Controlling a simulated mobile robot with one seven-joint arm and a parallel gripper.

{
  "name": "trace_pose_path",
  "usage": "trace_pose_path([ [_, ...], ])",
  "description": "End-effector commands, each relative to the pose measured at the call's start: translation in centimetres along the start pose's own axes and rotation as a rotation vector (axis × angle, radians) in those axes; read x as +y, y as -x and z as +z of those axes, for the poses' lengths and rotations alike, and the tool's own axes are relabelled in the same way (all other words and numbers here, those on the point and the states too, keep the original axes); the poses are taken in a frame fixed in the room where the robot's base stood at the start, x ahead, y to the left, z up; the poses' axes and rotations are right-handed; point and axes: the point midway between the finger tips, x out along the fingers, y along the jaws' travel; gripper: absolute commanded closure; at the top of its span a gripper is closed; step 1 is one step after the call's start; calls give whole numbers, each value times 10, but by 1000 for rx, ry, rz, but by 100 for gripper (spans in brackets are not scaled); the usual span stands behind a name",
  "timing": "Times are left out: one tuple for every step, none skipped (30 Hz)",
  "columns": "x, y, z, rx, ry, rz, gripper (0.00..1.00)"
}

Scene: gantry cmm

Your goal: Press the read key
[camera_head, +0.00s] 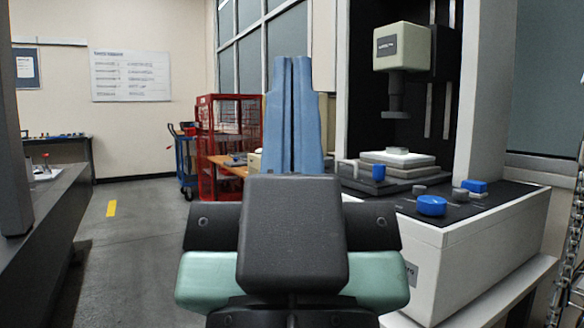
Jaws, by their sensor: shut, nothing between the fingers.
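The measuring machine stands at the right, with a pale head (402,47) above a stepped grey block (398,168). Its dark deck carries a large round blue knob or key (432,206), a second blue one (473,186) and small grey keys (460,194). No label can be read, so I cannot tell which is the read key. My gripper (293,62) is in the middle, its two blue fingers shut together and empty. It points away from me and appears left of the deck, apart from the keys. My arm hides the deck's left front.
A dark bench (50,215) runs along the left. A red cage (222,135) and a blue cart (186,160) stand at the back. The floor (130,240) between is clear. A chain (573,245) hangs at the far right.

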Motion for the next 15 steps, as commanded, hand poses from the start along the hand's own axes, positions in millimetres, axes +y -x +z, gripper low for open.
trace_pose_path([
  [0,-11,-10,0,0,0,100],
  [0,-15,-14,0,0,0,100],
  [0,-22,-21,0,0,0,100],
  [0,-28,-26,0,0,0,100],
  [0,-34,-32,0,0,0,100],
  [0,-43,-41,0,0,0,100],
  [0,-50,-48,0,0,0,100],
  [0,-58,-55,1,0,0,100],
  [0,-68,-65,1,0,0,100],
  [0,-76,-72,1,0,0,100],
  [0,-84,-80,1,0,-1,100],
  [0,-94,-90,1,0,-1,100],
  [0,-102,-97,1,0,-1,100],
  [0,-109,-104,1,0,-1,100],
  [0,-120,-114,1,-1,-1,100],
])
